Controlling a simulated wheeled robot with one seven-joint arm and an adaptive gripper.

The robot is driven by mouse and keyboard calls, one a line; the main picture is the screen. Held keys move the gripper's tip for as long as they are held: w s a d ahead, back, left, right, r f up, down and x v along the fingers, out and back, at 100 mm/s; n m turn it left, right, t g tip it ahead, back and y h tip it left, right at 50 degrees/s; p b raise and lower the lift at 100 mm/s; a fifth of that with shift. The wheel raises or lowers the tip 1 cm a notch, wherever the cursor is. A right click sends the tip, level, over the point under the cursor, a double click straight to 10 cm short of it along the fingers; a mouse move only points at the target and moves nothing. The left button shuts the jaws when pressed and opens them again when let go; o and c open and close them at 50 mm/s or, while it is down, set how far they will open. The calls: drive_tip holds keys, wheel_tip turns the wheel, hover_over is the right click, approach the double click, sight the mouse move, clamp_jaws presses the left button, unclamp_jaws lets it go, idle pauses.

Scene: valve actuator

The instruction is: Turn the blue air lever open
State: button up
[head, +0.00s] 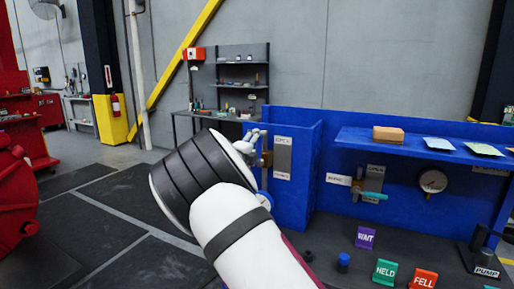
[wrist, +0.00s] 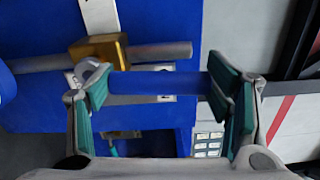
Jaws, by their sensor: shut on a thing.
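The blue air lever (wrist: 155,83) is a blue bar lying across the wrist view, beside a brass valve body (wrist: 98,50) with a grey pipe. My gripper (wrist: 160,90) has its teal-padded fingers at the two ends of the blue bar, shut on it. In the head view my gripper (head: 251,143) is at the brass valve (head: 266,158) on the side of the blue panel, beside a white label plate (head: 283,157). My arm and hand hide most of the lever there.
A second valve with a teal lever (head: 374,180) and a gauge (head: 432,181) are on the blue panel to the right. A shelf (head: 360,139) juts out above them. Coloured signs, such as WAIT (head: 365,238), stand on the dark bench below. Open floor lies left.

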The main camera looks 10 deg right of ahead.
drive_tip(key=o, duration=1.7)
drive_tip(key=v, duration=1.2)
